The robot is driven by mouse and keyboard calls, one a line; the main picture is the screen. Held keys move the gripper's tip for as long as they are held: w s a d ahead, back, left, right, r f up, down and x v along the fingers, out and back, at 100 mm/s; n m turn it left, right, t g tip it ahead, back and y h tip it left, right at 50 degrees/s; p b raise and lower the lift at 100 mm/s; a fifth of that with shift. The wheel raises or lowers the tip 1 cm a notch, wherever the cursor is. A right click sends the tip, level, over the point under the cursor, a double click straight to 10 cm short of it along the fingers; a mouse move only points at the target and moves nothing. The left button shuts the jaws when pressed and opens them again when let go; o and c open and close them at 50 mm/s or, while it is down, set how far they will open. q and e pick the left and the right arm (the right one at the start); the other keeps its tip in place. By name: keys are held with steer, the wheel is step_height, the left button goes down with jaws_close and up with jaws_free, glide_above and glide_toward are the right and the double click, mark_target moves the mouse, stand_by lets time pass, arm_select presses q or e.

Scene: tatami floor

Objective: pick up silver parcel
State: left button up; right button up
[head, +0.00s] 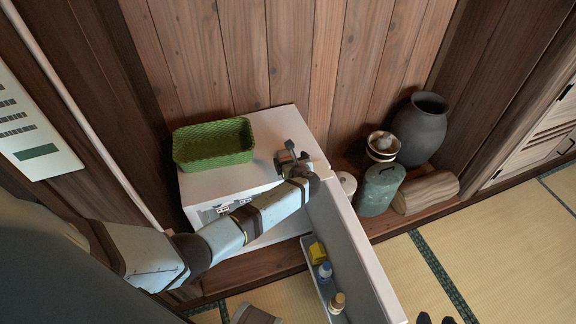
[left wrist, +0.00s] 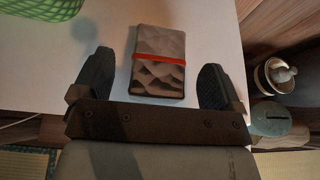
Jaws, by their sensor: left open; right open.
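The silver parcel (left wrist: 160,62) shows in the left wrist view as a grey, crumple-patterned flat block with a red band. It lies on the white top of a fridge-like cabinet (head: 262,120). My left gripper (head: 284,152) is over that top in the head view. Its two dark fingers (left wrist: 155,82) are open, one on each side of the parcel's near part, with gaps between. In the head view I cannot make out the parcel beside the gripper. My right gripper (head: 435,319) shows only as two dark, parted fingertips at the bottom edge, open over the tatami.
A green basket (head: 213,144) stands left of my left gripper on the cabinet top. The cabinet's door (head: 352,240) stands open, with bottles and a yellow item on its shelf. A dark vase (head: 420,128), a grey-green canister (head: 380,189) and a log (head: 427,192) stand to the right.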

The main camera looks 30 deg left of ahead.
arm_select(q)
steer(key=shift+w+a+f, duration=0.35)
steer(key=shift+f, duration=0.05)
steer(key=shift+w+a+r, duration=0.1)
steer(key=shift+r, duration=0.1)
steer(key=c, duration=1.1)
arm_select(e)
steer(key=shift+r, duration=0.2)
arm_select(q)
steer(key=shift+r, duration=0.1)
